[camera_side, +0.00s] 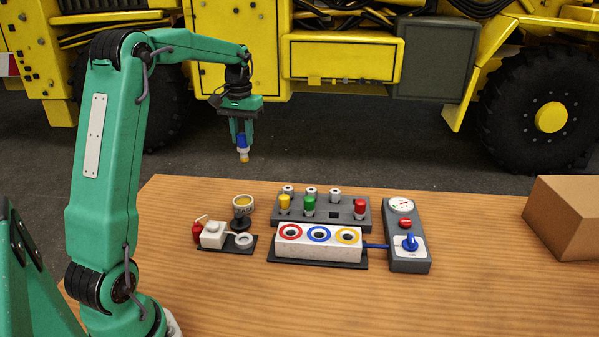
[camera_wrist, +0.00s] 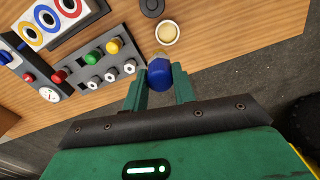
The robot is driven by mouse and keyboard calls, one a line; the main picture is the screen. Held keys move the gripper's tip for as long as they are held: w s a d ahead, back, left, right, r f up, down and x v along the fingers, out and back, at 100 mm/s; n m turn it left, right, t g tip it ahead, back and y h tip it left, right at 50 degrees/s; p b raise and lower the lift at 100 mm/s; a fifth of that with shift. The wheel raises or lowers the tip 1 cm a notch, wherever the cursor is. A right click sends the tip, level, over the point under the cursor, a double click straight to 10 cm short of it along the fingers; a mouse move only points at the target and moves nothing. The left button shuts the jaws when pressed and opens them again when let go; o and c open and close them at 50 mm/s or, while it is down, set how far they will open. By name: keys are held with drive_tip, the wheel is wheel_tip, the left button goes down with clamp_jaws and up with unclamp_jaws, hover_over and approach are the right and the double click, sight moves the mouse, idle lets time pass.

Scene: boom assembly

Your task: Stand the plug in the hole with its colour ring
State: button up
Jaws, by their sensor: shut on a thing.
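My gripper (camera_side: 242,138) is shut on a blue plug (camera_side: 243,143), holding it upright in the air with its brass-coloured tip down. The plug also shows between the jaws in the wrist view (camera_wrist: 159,73). The white block (camera_side: 288,250) on the table has three holes in a row, ringed red (camera_side: 290,231), blue (camera_side: 318,234) and yellow (camera_side: 347,236). The blue ring also shows at the upper left of the wrist view (camera_wrist: 47,17). The plug is above and left of the block in the side view, well apart from it.
Behind the block, a grey rack (camera_side: 365,224) holds yellow, green and red capped plugs and several metal ones. A gauge box with a blue knob (camera_side: 408,260) stands at right. A cup (camera_side: 242,203) and a small white unit (camera_side: 213,236) stand left. A cardboard box (camera_side: 565,215) is far right.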

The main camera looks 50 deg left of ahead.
drive_tip(key=w+d+m, duration=0.3)
drive_tip(key=w+d, duration=0.1)
drive_tip(key=d, duration=0.9)
drive_tip(key=m, duration=0.3)
hover_over(330, 244)
drive_tip(key=a, duration=0.4)
wheel_tip(330, 244, down, 4)
drive_tip(key=shift+w+a+f, duration=0.15)
drive_tip(key=shift+a+f, duration=0.05)
drive_tip(key=shift+f, duration=0.35)
drive_tip(key=shift+f, duration=0.25)
drive_tip(key=shift+f, duration=2.15)
drive_tip(key=shift+f, duration=1.65)
drive_tip(key=o, duration=1)
